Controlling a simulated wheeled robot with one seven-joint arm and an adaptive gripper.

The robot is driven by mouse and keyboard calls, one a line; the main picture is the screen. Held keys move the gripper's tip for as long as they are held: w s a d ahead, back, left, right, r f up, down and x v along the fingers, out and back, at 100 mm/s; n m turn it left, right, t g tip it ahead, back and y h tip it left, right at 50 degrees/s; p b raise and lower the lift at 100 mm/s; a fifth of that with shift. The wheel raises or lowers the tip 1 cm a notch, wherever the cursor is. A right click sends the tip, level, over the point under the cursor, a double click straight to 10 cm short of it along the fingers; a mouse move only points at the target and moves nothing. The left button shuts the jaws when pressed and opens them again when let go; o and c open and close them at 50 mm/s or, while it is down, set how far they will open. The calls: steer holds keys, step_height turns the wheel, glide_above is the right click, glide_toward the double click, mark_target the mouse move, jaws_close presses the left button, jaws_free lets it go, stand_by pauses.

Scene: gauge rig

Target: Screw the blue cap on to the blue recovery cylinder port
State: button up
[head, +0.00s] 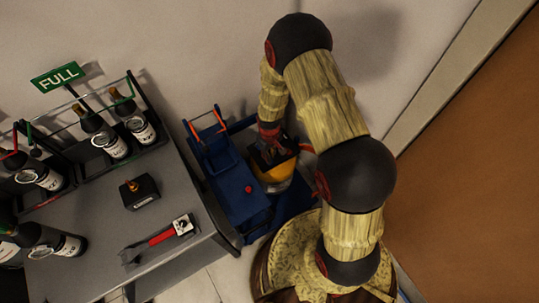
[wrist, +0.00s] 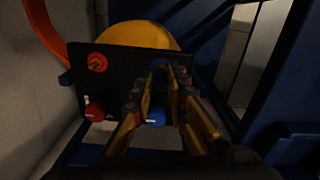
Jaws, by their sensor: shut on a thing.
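The recovery cylinder (head: 277,176) has a yellow top and stands on the blue trolley; its yellow dome (wrist: 138,36) shows behind a dark panel in the wrist view. The panel (wrist: 125,80) carries a red-orange fitting at upper left, a red knob at lower left and a blue knob (wrist: 155,119). My gripper (wrist: 160,76) is shut at the panel's upper right. A small dark blue piece (wrist: 158,63), seemingly the blue cap, shows between the fingertips. The blue port is hidden there, so I cannot tell how the cap sits on it. In the head view my gripper (head: 268,144) reaches down over the cylinder.
The blue trolley (head: 225,185) with orange handles surrounds the cylinder closely. A wall lies behind and a brown surface (head: 475,190) right.

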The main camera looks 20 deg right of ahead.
steer(key=shift+f+b, duration=0.55)
steer(key=shift+f, duration=0.45)
stand_by(0.9)
steer(key=m, duration=0.5)
stand_by(0.4)
steer(key=m, duration=0.5)
steer(key=shift+m, duration=0.3)
steer(key=m, duration=0.5)
stand_by(0.3)
